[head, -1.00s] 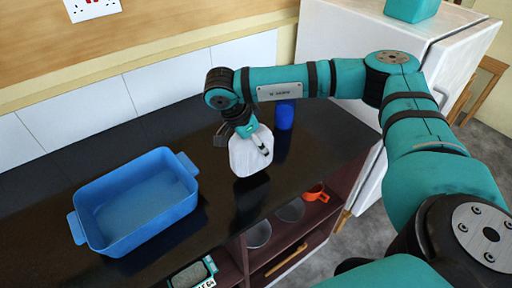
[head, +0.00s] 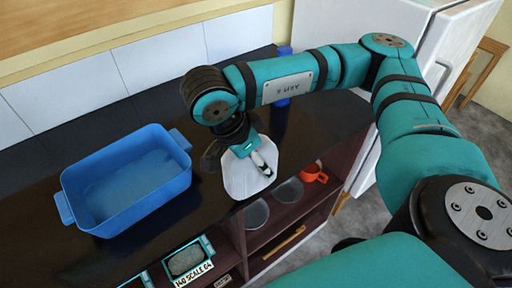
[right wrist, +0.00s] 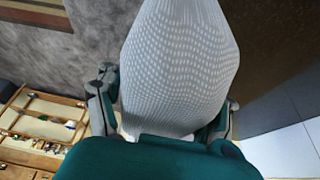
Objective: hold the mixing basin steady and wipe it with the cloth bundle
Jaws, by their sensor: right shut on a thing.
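The mixing basin (head: 125,185) is a blue rectangular tub with a handle at each end. It stands upright and looks empty on the dark counter at the left of the head view. My right gripper (head: 250,155) is shut on the white cloth bundle (head: 240,180), to the right of the basin and apart from it. In the right wrist view the patterned white bundle (right wrist: 180,70) fills the space between the fingers of my right gripper (right wrist: 165,105). My left gripper is not in view.
A blue cylindrical object (head: 283,80) stands on the counter behind my right arm. A white cabinet (head: 420,30) stands at the right.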

